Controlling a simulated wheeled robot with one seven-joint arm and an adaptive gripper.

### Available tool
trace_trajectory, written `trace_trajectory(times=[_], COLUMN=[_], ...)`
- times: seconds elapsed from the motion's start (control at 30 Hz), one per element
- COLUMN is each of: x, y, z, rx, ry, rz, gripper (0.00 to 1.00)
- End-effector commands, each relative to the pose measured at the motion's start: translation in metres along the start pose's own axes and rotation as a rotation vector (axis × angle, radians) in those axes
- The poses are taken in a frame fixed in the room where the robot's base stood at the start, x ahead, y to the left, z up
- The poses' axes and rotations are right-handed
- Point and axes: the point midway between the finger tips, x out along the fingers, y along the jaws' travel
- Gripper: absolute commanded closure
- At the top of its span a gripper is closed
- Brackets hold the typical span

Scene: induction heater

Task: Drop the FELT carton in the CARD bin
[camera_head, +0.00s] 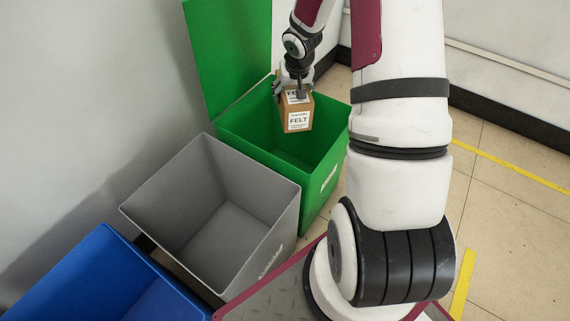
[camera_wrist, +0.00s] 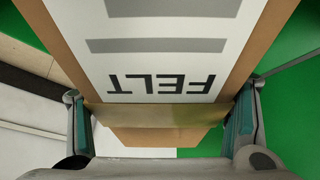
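The FELT carton (camera_head: 299,112) is a small brown box with white labels reading FELT. My gripper (camera_head: 293,92) is shut on it from above, and the carton hangs over the opening of the green bin (camera_head: 330,187). In the wrist view the carton (camera_wrist: 170,75) sits between my two fingers (camera_wrist: 163,128), its FELT label upside down. The green bin's lid (camera_head: 228,50) stands open at the back left. The writing on the bins' fronts is too small to read, so I cannot tell which is the CARD bin.
A grey open bin (camera_head: 283,216) stands left of the green one and looks empty. A blue bin (camera_head: 88,268) is at the lower left, partly out of view. A wall runs behind the bins. Tiled floor with yellow tape (camera_head: 463,285) lies free at right.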

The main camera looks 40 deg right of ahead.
Motion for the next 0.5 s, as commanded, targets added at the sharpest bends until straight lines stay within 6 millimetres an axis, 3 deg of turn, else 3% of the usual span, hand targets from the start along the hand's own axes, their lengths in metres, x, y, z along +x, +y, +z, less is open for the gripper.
trace_trajectory(times=[0.03,0.1,0.5], x=[-0.0004,-0.0003,-0.0036], y=[-0.0001,-0.0001,0.0001], z=[-0.0006,-0.0005,-0.0001], rx=[0.000,0.000,0.001], ry=[0.001,0.001,0.000], rz=[0.000,0.000,0.000], gripper=[0.16,0.06,0.06])
